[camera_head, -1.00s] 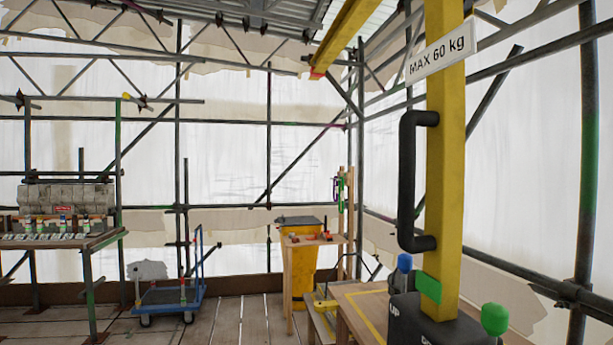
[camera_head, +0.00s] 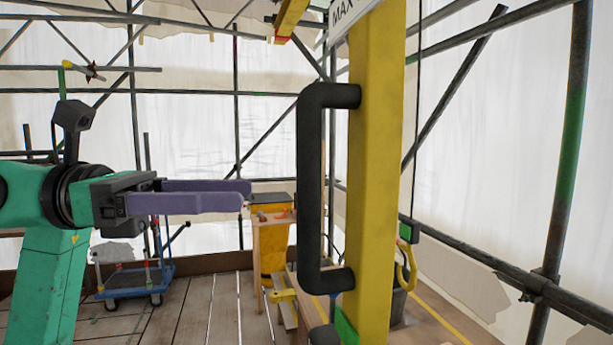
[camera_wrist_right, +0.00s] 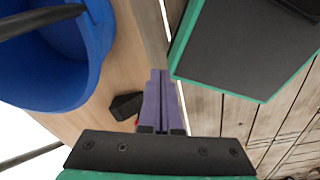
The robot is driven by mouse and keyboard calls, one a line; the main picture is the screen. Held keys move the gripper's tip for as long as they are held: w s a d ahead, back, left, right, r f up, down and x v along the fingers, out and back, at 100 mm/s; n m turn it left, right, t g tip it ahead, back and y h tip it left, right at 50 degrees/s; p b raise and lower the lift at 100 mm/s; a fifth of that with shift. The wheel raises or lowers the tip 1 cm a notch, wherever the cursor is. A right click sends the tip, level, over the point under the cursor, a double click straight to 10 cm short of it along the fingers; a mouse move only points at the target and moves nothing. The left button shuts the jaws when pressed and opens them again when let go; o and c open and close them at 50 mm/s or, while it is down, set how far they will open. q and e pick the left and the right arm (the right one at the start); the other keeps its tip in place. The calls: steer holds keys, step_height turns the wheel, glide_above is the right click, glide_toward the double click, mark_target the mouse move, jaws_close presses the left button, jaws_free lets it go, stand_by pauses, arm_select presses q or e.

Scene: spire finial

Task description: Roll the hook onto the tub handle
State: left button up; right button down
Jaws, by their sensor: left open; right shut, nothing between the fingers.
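A yellow hook (camera_head: 408,268) hangs below a small black and green block (camera_head: 408,231), just right of the yellow post in the head view. A dark grey container is partly visible below it, mostly behind the post. In the right wrist view a blue tub (camera_wrist_right: 98,75) stands at the left, cut off by the frame. A dark bar (camera_wrist_right: 40,19) crosses its opening; I cannot tell if it is the handle. My left gripper (camera_head: 246,194) is open and empty, left of the post's black grip. My right gripper (camera_wrist_right: 161,74) is shut and empty, beside the tub.
The yellow post (camera_head: 374,170) with its black grip bar (camera_head: 311,190) stands close in front and hides part of the bench. A blue trolley (camera_head: 134,282) and a yellow bin (camera_head: 270,208) are farther back. A black wedge (camera_wrist_right: 126,105) lies on the wood near the tub.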

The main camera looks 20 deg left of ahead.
mark_target(300, 189)
arm_select(q)
steer(key=p+x, duration=0.1)
steer(key=x, duration=0.4)
steer(key=p+x, duration=0.1)
steer(key=x, duration=0.2)
steer(key=shift+s+d+r+p, duration=0.2)
steer(key=shift+r+p, duration=0.1)
steer(key=shift+w+d, duration=0.15)
steer(key=shift+d, duration=0.15)
steer(key=shift+w+f, duration=0.2)
steer(key=c, duration=1)
steer(key=shift+r, duration=0.1)
